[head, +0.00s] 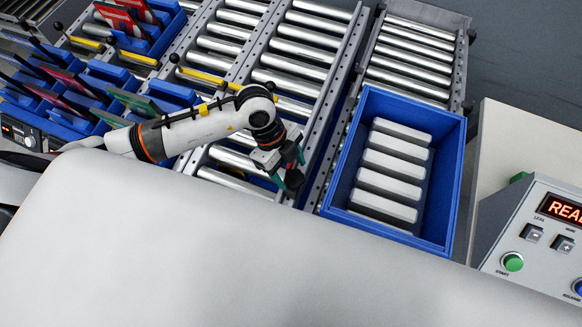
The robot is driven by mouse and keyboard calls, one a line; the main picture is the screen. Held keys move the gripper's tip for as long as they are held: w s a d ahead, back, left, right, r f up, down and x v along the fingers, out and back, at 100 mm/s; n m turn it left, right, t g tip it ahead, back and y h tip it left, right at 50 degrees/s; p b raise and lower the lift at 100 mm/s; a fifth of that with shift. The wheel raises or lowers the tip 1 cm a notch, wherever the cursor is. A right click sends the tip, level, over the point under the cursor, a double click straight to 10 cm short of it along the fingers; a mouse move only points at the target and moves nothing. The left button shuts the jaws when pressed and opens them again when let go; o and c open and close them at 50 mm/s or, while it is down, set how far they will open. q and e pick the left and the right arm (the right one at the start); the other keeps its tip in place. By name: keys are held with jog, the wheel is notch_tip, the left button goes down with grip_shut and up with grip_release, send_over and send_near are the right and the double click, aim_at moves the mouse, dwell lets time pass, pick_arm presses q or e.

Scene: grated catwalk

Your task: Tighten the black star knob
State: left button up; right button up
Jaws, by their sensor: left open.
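My left gripper (287,171) reaches in from the left and points down over the right rail of the middle roller conveyor. Its teal fingers are apart. A dark, rounded knob (293,180) shows at the fingertips, by the rail; it looks like the black star knob. Its star shape is not clear, and its far part is hidden by the gripper. I cannot tell whether the fingers touch it. My right gripper is not in view.
A blue crate (455,190) holding several grey-white blocks stands just right of the gripper. A control box (535,238) with a green start button is at the far right. Blue bins (105,72) with colored panels fill the left. Roller conveyors (300,40) run behind.

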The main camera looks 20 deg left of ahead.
pick_arm(q)
jog(key=shift+x, duration=0.75)
jog(key=c, duration=1)
jog(key=shift+m, duration=0.4)
jog(key=shift+w+m+g+y, duration=0.15)
jog(key=shift+m+g+y, duration=0.25)
jog(key=shift+m, duration=0.5)
jog(key=shift+d+m+g+y+b, duration=0.1)
jog(key=shift+m+g+y+b, duration=0.35)
jog(key=shift+m, duration=1.35)
jog(key=shift+o, duration=0.2)
